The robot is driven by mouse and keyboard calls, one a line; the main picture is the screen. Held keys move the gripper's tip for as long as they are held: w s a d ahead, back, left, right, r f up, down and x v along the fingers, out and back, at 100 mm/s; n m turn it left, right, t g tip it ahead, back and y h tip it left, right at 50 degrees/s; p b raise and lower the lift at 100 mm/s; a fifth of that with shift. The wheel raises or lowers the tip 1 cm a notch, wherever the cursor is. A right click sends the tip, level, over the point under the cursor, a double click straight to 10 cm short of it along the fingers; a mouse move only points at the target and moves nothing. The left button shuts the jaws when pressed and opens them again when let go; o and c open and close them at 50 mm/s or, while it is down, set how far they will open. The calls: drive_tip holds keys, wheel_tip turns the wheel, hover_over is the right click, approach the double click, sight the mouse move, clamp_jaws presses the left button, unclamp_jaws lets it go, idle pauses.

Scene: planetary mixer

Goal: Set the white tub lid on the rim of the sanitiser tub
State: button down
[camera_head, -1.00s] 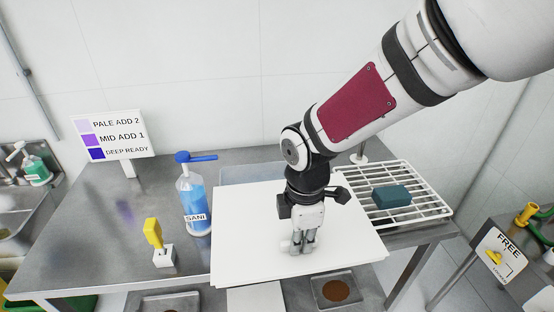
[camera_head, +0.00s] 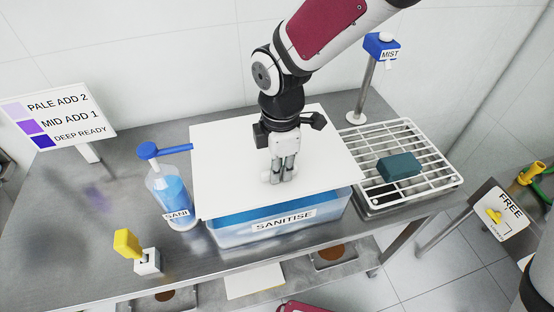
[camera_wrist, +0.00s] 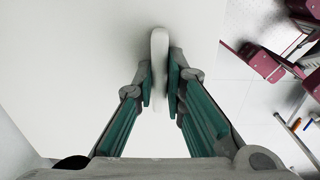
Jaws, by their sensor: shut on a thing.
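The white tub lid (camera_head: 225,165) is a flat square sheet over the clear sanitiser tub (camera_head: 330,215), which holds blue liquid and has a SANITISE label. Its front edge runs close along the tub's front rim, and its right front corner juts slightly past the tub. I cannot tell whether it touches the rim or hovers just above. My gripper (camera_head: 277,180) points down at the lid's middle. In the wrist view, my gripper (camera_wrist: 159,80) is shut on the lid's white upright handle (camera_wrist: 159,45). The lid hides the tub's opening and back rim.
A blue-topped SANI pump bottle (camera_head: 168,195) stands close at the lid's left, its spout reaching the lid's edge. A white rack (camera_head: 430,160) with a teal block (camera_head: 399,168) is at right. A MIST post (camera_head: 366,90) stands behind. A yellow-handled tool (camera_head: 128,243) is front left.

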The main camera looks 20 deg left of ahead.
idle(0.4)
drive_tip(key=shift+f+b, duration=1.1)
drive_tip(key=shift+f, duration=1.4)
drive_tip(key=shift+f+b, duration=0.45)
drive_tip(key=shift+f, duration=0.55)
drive_tip(key=c, duration=1.6)
unclamp_jaws()
drive_tip(key=shift+o, duration=0.2)
wheel_tip(320, 180, up, 12)
drive_tip(key=shift+s+d+r, duration=0.1)
